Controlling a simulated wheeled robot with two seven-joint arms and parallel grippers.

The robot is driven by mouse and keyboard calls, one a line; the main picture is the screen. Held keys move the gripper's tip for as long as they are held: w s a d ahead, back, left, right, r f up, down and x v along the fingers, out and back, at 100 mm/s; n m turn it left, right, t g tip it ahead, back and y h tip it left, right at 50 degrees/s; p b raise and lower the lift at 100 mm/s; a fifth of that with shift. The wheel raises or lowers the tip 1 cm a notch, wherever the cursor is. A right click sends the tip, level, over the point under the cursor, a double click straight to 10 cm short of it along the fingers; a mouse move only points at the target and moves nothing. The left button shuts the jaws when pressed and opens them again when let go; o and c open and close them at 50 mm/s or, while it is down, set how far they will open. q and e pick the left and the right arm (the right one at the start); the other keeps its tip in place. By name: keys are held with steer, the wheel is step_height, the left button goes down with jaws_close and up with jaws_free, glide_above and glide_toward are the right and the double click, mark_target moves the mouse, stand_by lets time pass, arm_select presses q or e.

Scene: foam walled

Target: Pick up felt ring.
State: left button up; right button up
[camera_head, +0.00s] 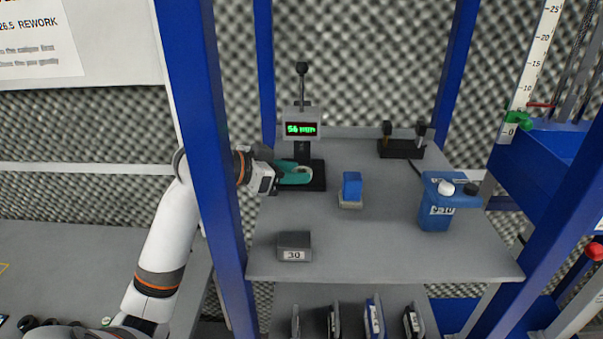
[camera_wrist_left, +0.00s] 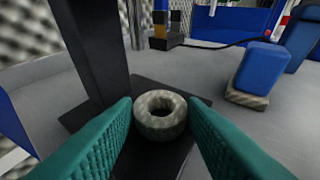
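The felt ring (camera_wrist_left: 161,116) is a thick grey, mottled ring with a hole in its middle. It lies flat on the black base plate (camera_wrist_left: 150,158) of the gauge stand. My left gripper (camera_head: 299,174) has teal ribbed fingers and reaches in from the left, low at the base. In the left wrist view the left gripper (camera_wrist_left: 160,104) is open, with one finger on each side of the ring. I cannot tell whether either finger touches it. In the head view the fingers largely cover the ring. My right gripper is not in view.
The gauge stand with its green-lit display (camera_head: 301,129) rises just behind the gripper. A blue block on a grey pad (camera_head: 350,201) stands to the right. A grey block marked 30 (camera_head: 294,246), a blue container (camera_head: 437,215) and a black fixture (camera_head: 401,150) share the table. Blue posts frame it.

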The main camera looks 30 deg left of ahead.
arm_select(q)
steer(key=c, duration=0.6)
steer(key=shift+r+b, duration=0.55)
steer(key=shift+r, duration=0.25)
steer(key=s+a+b, duration=0.2)
steer(key=s, duration=0.3)
steer(key=s+a+b, duration=0.2)
steer(key=s+a, duration=0.1)
steer(key=s, duration=0.3)
steer(key=s+a+b, duration=0.2)
steer(key=s+b, duration=0.1)
steer(key=s, duration=0.2)
steer(key=shift+s+a, duration=0.15)
steer(key=shift+a, duration=0.2)
